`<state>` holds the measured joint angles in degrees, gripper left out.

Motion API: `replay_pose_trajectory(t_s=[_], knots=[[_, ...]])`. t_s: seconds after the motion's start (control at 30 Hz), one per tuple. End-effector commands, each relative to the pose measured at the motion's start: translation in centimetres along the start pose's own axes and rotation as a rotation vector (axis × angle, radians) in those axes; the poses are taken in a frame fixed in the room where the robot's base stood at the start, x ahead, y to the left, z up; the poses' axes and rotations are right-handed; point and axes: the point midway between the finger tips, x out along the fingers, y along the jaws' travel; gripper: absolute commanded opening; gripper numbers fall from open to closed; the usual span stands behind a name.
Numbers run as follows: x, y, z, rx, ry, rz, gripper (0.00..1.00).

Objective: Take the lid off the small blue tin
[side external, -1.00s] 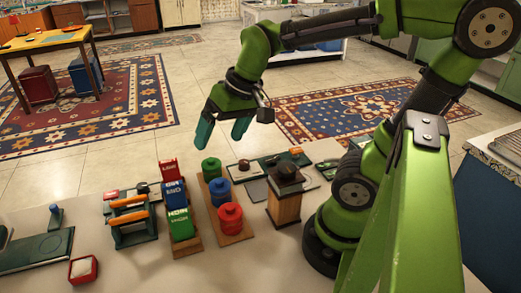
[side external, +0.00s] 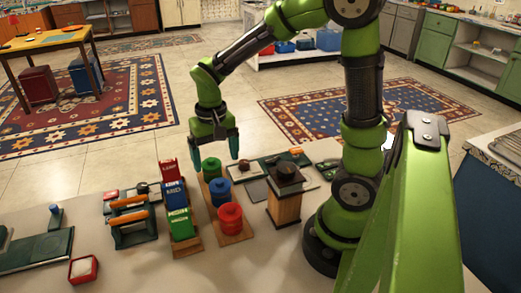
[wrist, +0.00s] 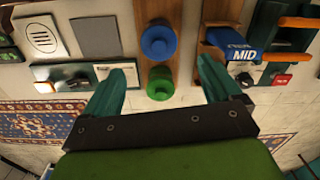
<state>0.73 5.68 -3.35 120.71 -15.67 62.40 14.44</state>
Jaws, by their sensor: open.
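The small blue tin (side external: 219,191) is a round pot with a knobbed lid on top. It stands on a wooden board (side external: 246,236) between a green tin (side external: 211,168) and a red tin (side external: 230,218). In the wrist view, the blue tin (wrist: 158,43) shows from above with its lid on, beyond the green tin (wrist: 160,83). My gripper (side external: 214,150) points down above the far end of this row, near the green tin, and touches nothing. In the wrist view, its teal fingers (wrist: 160,70) are spread wide and empty, with the green tin showing between them.
A rack with orange bars (side external: 131,218) is further left. A wooden box with a dark top (side external: 285,197) stands to the right. Bare tabletop lies in front.

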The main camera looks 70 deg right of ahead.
Motion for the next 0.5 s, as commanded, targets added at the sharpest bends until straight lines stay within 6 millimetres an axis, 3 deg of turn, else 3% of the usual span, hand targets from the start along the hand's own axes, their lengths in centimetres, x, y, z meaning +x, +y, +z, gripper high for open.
replay_pose_trajectory(t_s=[0.27,0.5], knots=[[2.3,0.0,0.1,0.0,-0.001,0.0,0.91],[5.8,0.2,0.4,0.0,-0.003,0.002,0.91]])
